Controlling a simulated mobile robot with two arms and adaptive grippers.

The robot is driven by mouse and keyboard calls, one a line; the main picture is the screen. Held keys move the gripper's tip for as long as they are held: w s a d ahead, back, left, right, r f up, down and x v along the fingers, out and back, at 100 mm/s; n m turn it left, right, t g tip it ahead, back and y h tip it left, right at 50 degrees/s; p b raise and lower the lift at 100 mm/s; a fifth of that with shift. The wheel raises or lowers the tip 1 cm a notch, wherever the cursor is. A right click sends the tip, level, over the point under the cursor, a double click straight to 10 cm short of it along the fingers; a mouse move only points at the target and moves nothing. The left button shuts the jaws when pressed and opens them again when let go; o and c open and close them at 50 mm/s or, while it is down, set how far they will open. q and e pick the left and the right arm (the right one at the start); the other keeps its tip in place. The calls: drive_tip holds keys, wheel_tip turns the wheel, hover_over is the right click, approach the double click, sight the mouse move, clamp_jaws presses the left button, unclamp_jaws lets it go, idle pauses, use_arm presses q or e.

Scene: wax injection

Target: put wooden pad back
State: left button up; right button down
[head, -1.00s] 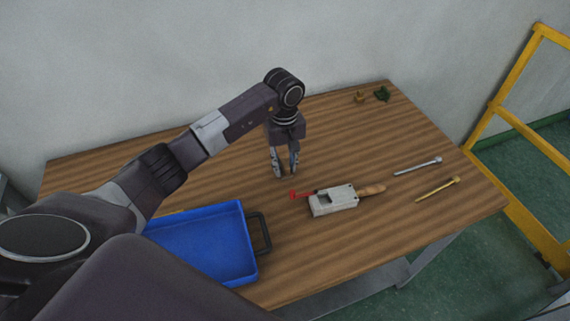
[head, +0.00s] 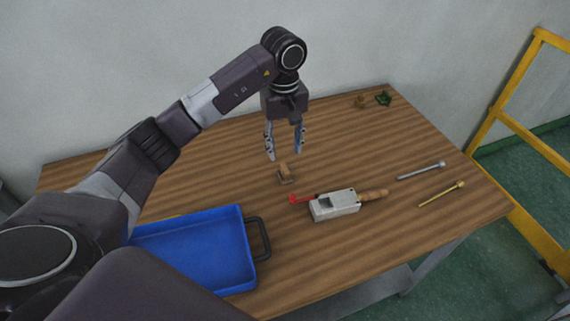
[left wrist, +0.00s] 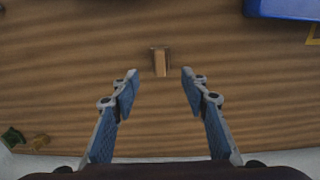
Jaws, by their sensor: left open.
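A small brown wooden pad (head: 284,173), with a dark bracket-like edge, rests on the wooden table (head: 215,175). It also shows in the left wrist view (left wrist: 160,64), a little beyond the gap between the fingertips. My left gripper (head: 285,153) is open and empty, pointing down above the table just behind the pad and apart from it. Its spread fingers also show in the left wrist view (left wrist: 160,82). My right gripper is out of view.
A grey metal block (head: 335,205) with a red piece and a wooden handle (head: 372,195) lies right of the pad. A blue tray (head: 195,248) stands front left. A silver bolt (head: 421,171), a yellow bolt (head: 441,194) and a green part (head: 383,99) lie further right.

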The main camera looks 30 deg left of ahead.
use_arm(q)
drive_tip(key=shift+r, duration=1.75)
